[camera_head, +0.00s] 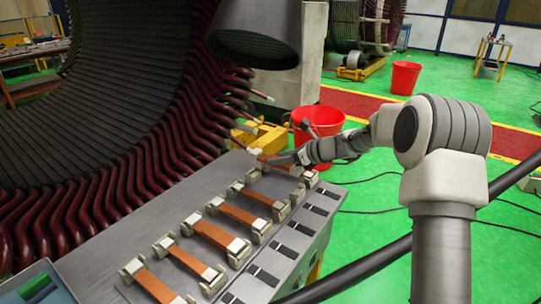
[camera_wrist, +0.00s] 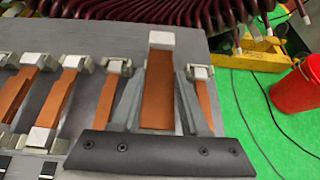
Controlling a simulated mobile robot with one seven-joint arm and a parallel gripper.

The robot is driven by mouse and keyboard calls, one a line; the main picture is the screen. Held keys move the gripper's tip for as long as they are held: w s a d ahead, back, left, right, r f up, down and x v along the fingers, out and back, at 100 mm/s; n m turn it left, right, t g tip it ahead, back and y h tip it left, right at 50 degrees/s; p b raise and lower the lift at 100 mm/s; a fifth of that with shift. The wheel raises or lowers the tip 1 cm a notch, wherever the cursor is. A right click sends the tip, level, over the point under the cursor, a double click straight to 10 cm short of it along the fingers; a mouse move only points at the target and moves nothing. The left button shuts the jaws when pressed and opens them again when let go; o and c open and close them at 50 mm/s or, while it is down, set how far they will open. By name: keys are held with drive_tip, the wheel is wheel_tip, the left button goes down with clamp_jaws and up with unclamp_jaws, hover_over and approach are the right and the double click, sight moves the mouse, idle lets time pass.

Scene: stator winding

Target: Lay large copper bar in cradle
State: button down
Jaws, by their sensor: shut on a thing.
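A large copper bar (camera_wrist: 157,90) with a white end block stands out in the middle of the wrist view. My gripper (camera_wrist: 160,76) is shut on it, with one grey finger along each side. In the head view my gripper (camera_head: 292,157) is at the far end of the row of bars, by the bench's right edge. Several other copper bars (camera_head: 238,215) lie across pairs of pale cradle blocks (camera_head: 235,189) on the grey bench (camera_head: 115,240). The held bar's near end is hidden behind my gripper's dark body. I cannot tell whether the bar touches a cradle.
The large stator with dark red coil ends (camera_head: 150,165) curves along the bench's left side. A red bucket (camera_head: 318,122) and a yellow stand (camera_head: 262,135) are beyond the bench's far end. Black cables lie on the green floor (camera_head: 375,215) at the right.

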drive_tip(key=shift+w+a, duration=0.15)
drive_tip(key=shift+a, duration=0.05)
drive_tip(key=shift+f+b, duration=2.6)
drive_tip(key=shift+f, duration=0.85)
